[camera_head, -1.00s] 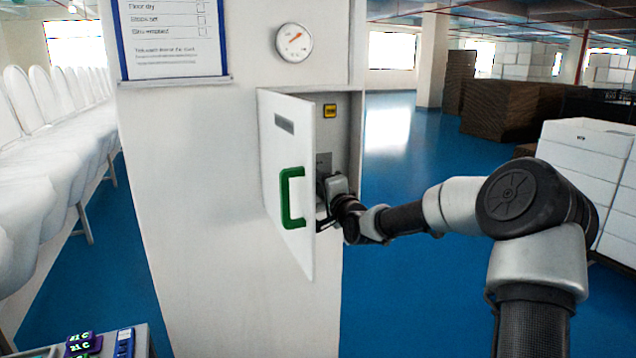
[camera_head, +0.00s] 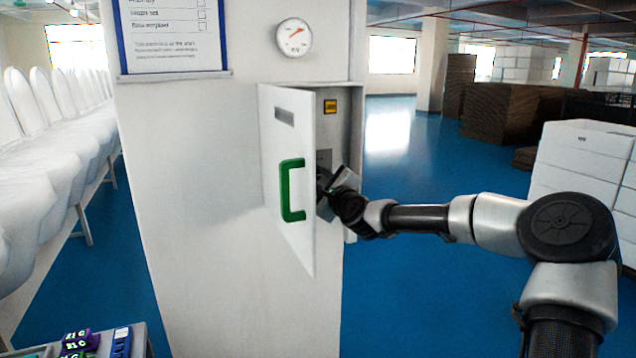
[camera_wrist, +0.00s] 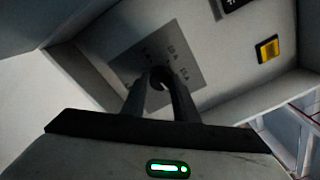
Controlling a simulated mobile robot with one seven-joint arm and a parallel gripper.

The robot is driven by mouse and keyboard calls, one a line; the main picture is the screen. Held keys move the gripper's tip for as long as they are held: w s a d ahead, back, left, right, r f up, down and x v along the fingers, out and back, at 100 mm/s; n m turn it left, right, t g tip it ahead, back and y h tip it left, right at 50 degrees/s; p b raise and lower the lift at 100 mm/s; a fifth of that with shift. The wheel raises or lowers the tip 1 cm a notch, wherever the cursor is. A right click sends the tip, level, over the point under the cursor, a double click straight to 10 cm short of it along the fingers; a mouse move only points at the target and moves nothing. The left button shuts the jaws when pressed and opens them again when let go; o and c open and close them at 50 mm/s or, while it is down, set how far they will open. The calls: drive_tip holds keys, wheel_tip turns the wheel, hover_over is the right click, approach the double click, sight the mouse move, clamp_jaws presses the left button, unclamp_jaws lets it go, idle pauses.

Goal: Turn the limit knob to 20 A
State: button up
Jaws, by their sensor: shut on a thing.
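The limit knob is mostly hidden between the fingertips of my gripper (camera_wrist: 159,78) in the wrist view, so its pointer cannot be read. My gripper is shut on it. A grey scale plate (camera_wrist: 191,79) lies behind, with small current marks ending in A around the knob; the picture is too coarse to read the setting. In the head view, my gripper (camera_head: 326,184) reaches into the open wall cabinet (camera_head: 348,125), and the knob is hidden there by my wrist and the door.
The white cabinet door (camera_head: 283,135) with a green handle (camera_head: 285,190) stands open just left of my wrist. A round gauge (camera_head: 294,38) is above. Blue floor on the right is clear before white boxes (camera_head: 585,165).

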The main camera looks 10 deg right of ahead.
drive_tip(key=shift+m, duration=0.6)
drive_tip(key=o, duration=1.1)
drive_tip(key=shift+c, duration=0.2)
drive_tip(key=shift+s, duration=0.1)
drive_tip(key=v, duration=1.7)
drive_tip(key=shift+s+a, duration=0.1)
drive_tip(key=shift+s, duration=0.05)
